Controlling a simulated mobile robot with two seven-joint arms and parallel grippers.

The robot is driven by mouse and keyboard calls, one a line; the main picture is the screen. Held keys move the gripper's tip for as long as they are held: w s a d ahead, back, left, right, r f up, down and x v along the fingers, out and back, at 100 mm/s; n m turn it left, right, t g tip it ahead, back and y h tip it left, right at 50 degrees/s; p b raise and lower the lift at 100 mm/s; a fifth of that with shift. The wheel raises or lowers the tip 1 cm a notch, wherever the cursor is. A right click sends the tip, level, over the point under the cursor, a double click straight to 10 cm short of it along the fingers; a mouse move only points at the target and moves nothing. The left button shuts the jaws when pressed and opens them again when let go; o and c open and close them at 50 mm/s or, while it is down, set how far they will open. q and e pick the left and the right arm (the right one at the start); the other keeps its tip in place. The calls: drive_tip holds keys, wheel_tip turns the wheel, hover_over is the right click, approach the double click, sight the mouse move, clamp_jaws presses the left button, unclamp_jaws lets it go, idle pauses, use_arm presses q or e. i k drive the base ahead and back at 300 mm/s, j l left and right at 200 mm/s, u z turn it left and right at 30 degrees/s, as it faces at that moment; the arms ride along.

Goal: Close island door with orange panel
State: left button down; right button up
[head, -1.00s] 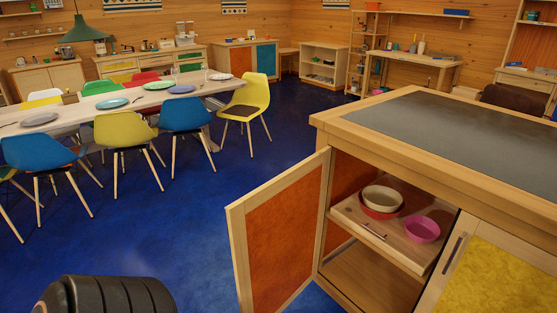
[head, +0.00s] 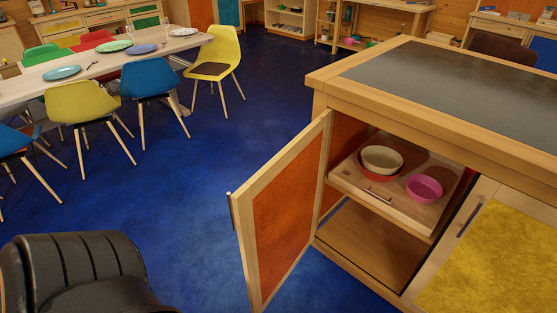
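The island (head: 330,84) stands at the right with a dark grey top. Its door with the orange panel (head: 290,217) hangs wide open, swung out towards the left, hinged at the island's left front corner. A small handle (head: 231,210) shows at the door's free edge. Inside the open compartment, a wooden drawer tray (head: 350,184) holds a cream bowl (head: 382,159) in a red-orange bowl (head: 377,177), and a pink bowl (head: 425,187) beside them. The tray seems partly pulled out; I cannot tell how far. Neither of my grippers is in view.
A yellow-panelled front (head: 490,265) with a handle is right of the open compartment. A dining table (head: 40,87) with coloured chairs stands at upper left. Blue floor (head: 190,190) is clear between.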

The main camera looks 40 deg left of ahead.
sight(274, 214)
drive_tip(key=j, duration=1.85)
